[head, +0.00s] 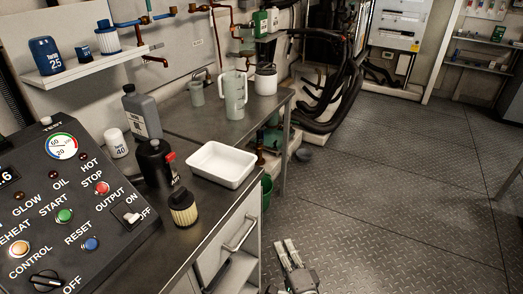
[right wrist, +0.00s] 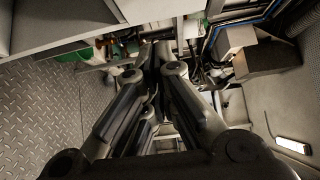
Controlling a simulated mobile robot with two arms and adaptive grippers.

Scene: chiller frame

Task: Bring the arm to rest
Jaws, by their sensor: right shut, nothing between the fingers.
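My right gripper (head: 291,252) shows at the bottom of the head view, low beside the bench and over the metal floor. Its pale fingertips lie close together and hold nothing. In the right wrist view the dark fingers of the right gripper (right wrist: 158,62) reach forward and come together at the tips, shut and empty. My left gripper does not show in either view.
A steel bench (head: 196,122) carries a white tray (head: 222,165), a clear jug (head: 234,96), bottles and a filter (head: 183,208). A control panel (head: 70,205) fills the lower left. Black hoses (head: 345,75) hang at the back. The floor (head: 400,190) to the right is clear.

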